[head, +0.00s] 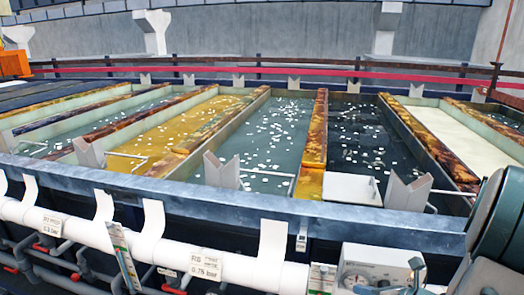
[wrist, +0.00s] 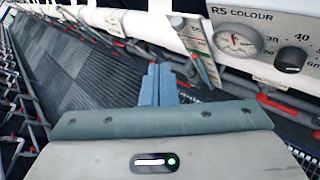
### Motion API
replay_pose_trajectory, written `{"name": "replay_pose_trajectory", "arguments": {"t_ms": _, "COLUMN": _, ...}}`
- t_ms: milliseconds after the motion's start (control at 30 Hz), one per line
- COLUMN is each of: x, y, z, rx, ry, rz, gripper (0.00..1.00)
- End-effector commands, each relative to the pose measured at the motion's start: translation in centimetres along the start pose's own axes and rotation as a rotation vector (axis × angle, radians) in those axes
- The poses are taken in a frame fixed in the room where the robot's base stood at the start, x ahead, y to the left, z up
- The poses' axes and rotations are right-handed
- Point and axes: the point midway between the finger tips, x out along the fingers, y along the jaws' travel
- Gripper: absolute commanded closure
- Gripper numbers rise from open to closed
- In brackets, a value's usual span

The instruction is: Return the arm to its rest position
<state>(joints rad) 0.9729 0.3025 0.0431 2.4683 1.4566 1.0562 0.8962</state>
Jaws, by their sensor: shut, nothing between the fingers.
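My gripper (wrist: 158,72) shows in the wrist view at the middle, with its two blue-grey fingers together and nothing between them. It points out over a dark ribbed floor, beside the pipework and the front of the tank line. In the head view a dark green and grey part of my arm (head: 497,225) shows at the lower right edge.
A panel marked R5 COLOUR with a gauge (wrist: 238,41) and black knob (wrist: 291,59) is close at the upper right. A white pipe (head: 150,245) runs along the tanks' front rim (head: 250,205). Open floor (wrist: 90,80) lies left of the fingers.

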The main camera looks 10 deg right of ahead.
Motion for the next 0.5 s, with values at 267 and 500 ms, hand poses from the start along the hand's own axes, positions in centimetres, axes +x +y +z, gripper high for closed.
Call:
{"name": "replay_pose_trajectory", "arguments": {"t_ms": 267, "x": 1.0, "y": 12.6, "z": -0.8, "rx": -0.934, "ry": 0.335, "rz": 0.35, "gripper": 1.0}}
{"name": "replay_pose_trajectory", "arguments": {"t_ms": 500, "x": -1.7, "y": 18.4, "z": -2.4, "rx": -1.749, "ry": 0.54, "rz": 0.644, "gripper": 1.0}}
